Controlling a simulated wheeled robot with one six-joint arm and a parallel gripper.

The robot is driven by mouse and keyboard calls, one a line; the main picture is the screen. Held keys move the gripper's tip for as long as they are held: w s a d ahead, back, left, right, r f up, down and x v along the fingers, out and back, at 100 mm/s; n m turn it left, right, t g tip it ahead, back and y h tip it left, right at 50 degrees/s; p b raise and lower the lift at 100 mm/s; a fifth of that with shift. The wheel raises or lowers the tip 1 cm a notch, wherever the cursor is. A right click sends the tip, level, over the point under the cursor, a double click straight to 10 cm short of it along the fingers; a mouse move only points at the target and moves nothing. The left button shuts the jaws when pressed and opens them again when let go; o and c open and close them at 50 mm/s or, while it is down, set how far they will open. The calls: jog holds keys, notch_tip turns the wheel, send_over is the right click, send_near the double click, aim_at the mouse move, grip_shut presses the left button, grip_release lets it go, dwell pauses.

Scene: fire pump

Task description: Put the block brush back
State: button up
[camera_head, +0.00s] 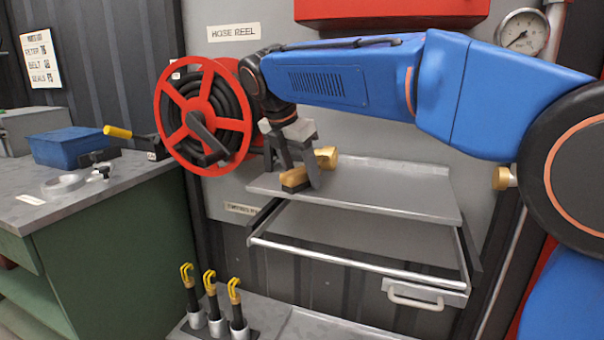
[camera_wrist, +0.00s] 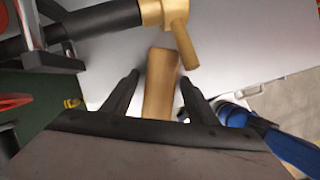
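The block brush (camera_head: 295,178) has a tan wooden back and dark bristles. It is at the left front of the grey metal shelf (camera_head: 400,196). My gripper (camera_head: 299,177) points down over it, one finger on each side. In the wrist view, the brush's wooden top (camera_wrist: 161,85) lies between the two fingertips (camera_wrist: 160,79). A gap shows beside the left finger and a narrower one beside the right, so the gripper looks open around the brush. I cannot tell whether the bristles touch the shelf.
A brass nozzle (camera_head: 326,157) is right behind the brush, close to my gripper. A red hose reel (camera_head: 205,115) is at left. A rail frame (camera_head: 350,265) with a handle is below the shelf. A workbench (camera_head: 95,195) with a blue bin (camera_head: 70,146) stands left. The shelf's right side is clear.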

jog(key=shift+r, duration=0.15)
jog(key=v, duration=1.2)
